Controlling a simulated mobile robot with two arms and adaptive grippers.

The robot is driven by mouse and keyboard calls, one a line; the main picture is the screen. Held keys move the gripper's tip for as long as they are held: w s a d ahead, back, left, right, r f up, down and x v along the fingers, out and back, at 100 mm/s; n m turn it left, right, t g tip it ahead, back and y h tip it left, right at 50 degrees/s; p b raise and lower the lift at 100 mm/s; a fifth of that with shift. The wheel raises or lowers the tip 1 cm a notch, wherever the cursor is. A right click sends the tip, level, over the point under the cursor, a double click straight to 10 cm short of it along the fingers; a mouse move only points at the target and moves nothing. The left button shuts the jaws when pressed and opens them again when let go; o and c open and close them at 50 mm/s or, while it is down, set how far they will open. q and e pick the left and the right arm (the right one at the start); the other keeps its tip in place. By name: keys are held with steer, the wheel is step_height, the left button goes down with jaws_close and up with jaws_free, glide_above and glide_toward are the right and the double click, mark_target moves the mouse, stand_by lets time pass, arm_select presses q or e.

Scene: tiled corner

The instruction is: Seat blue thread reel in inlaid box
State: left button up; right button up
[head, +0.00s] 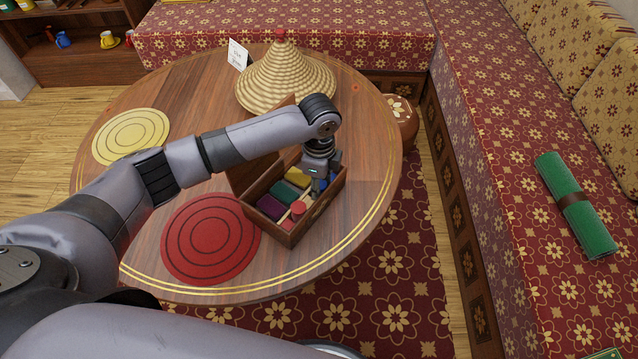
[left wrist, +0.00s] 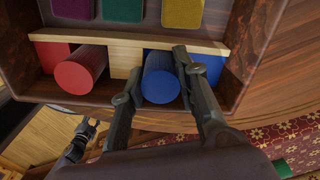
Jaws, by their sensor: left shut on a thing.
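The inlaid box (head: 317,216) stands open on the round table, its lid raised at the back. My left gripper (head: 320,186) reaches down over its front right part. In the left wrist view my left gripper (left wrist: 158,75) is shut on the blue thread reel (left wrist: 161,84), one finger on each side. The reel is at the front row of compartments, beside a blue-coloured compartment (left wrist: 214,70); whether it touches the floor I cannot tell. A red reel (left wrist: 80,74) sits in the front row to the left, also visible in the head view (head: 298,208). Part of my right gripper (left wrist: 82,135) seems to show low in the wrist view.
Purple (head: 270,207), green (head: 286,191) and yellow (head: 298,175) blocks fill the back row. A red mat (head: 210,238) lies left of the box, a yellow mat (head: 131,136) farther left. A woven cone (head: 287,80) stands behind. The table's right edge is clear.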

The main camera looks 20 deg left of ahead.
arm_select(q)
steer(key=shift+f, duration=0.1)
steer(key=o, duration=0.7)
steer(key=shift+c, duration=0.2)
step_height(320, 180, up, 12)
steer(key=shift+p, duration=0.4)
